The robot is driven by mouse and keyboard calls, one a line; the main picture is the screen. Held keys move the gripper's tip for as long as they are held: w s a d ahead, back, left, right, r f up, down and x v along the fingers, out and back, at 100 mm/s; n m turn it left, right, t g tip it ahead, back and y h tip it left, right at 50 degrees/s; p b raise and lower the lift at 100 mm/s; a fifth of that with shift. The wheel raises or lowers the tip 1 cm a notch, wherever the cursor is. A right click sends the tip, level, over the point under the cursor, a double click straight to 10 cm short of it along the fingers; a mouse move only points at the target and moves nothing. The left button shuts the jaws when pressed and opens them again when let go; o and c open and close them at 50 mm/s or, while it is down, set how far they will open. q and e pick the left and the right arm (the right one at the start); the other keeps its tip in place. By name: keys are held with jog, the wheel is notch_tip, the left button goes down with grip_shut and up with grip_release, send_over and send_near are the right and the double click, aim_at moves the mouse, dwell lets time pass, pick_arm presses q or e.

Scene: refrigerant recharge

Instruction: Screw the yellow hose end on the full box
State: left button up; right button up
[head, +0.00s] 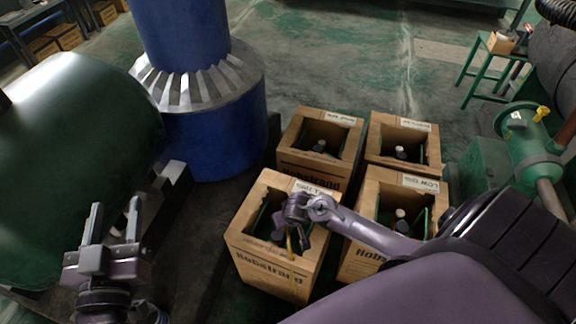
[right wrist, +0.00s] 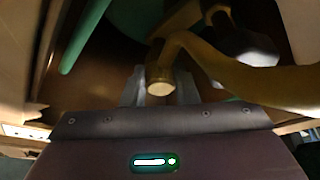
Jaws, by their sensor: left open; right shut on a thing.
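Several open cardboard boxes stand together on the floor. My right gripper (head: 294,240) reaches down into the front left box (head: 262,262), whose label is partly covered by my arm and cannot be read fully. In the right wrist view the yellow hose end (right wrist: 160,86) sits between the fingers of my right gripper (right wrist: 158,92), which is shut on it. The yellow hose (right wrist: 245,80) runs off to the right. In the head view only a short yellow bit (head: 290,245) shows. Whether the hose end touches a valve is hidden. My left gripper (head: 116,222) is open and empty, left of the boxes.
The front right box (head: 367,262) is labelled LOW; two more boxes (head: 318,163) (head: 400,167) stand behind, their labels too small to read. A blue column (head: 205,130) and a green tank (head: 80,150) stand left. Green machinery (head: 530,150) is at right.

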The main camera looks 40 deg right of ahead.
jog(key=shift+s+a, duration=0.1)
jog(key=shift+a+m+h+p, duration=0.15)
jog(key=shift+m+h+p, duration=0.35)
jog(key=shift+m, duration=0.6)
jog(key=shift+f+m+g, duration=0.15)
jog(key=shift+m+g, duration=0.15)
jog(key=shift+m, duration=0.5)
jog(key=shift+m+h+p, duration=0.4)
jog(key=shift+m+p, duration=0.2)
jog(key=shift+m, duration=0.1)
jog(key=o, duration=0.6)
jog(key=shift+m, duration=0.3)
jog(key=shift+c, duration=0.2)
jog(key=o, duration=0.5)
jog(key=shift+c, duration=0.2)
